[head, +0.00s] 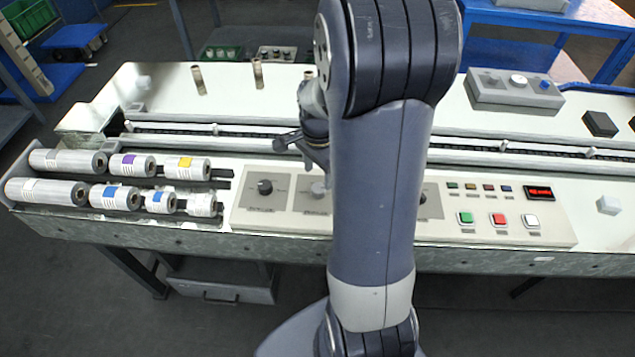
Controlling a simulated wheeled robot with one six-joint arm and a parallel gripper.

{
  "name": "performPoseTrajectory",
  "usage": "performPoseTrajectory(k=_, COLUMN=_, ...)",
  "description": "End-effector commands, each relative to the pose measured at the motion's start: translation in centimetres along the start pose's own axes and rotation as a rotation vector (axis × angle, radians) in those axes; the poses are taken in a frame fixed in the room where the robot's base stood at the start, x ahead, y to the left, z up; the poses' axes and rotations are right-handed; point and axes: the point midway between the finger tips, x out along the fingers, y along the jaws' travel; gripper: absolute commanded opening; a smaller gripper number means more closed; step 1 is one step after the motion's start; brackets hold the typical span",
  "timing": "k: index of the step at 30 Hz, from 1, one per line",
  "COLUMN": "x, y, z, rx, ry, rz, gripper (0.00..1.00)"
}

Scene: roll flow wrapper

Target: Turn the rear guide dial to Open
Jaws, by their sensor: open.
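The control panel (460,225) on the machine's front carries several dials. A dark dial (265,187) sits on the left plate and a grey dial (319,190) on the plate beside it. A third plate (430,203) is partly hidden behind my arm. The labels are too small to read, so I cannot tell which dial is the rear guide dial or where it points. My gripper (299,149) is open, above and behind the grey dial, partly hidden by my arm. I see no contact with a dial.
Several film rolls (68,161) lie on the rack at the left. Green, red and white buttons (498,219) and a red display (539,193) are at the panel's right. A grey box (515,92) with a knob stands at the back right. The conveyor channel (245,133) runs behind the panel.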

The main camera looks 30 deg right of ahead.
Motion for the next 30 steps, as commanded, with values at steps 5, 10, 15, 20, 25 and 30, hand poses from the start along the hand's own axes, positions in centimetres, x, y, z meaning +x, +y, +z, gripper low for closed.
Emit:
performPoseTrajectory(k=5, x=3.2, y=0.1, z=0.1, rx=-0.001, ry=-0.002, rz=0.003, gripper=0.55)
performPoseTrajectory(k=10, x=4.8, y=0.0, z=0.0, rx=-0.001, ry=-0.001, rz=0.002, gripper=0.55)
performPoseTrajectory(k=15, x=5.3, y=0.0, z=0.0, rx=-0.002, ry=0.001, rz=-0.001, gripper=0.55)
performPoseTrajectory(k=20, x=5.3, y=0.0, z=0.0, rx=-0.002, ry=0.001, rz=-0.001, gripper=0.55)
performPoseTrajectory(k=25, x=5.3, y=0.0, z=0.0, rx=-0.002, ry=0.001, rz=-0.001, gripper=0.46)
performPoseTrajectory(k=30, x=5.3, y=0.0, z=0.0, rx=-0.002, ry=0.000, rz=-0.001, gripper=0.32)
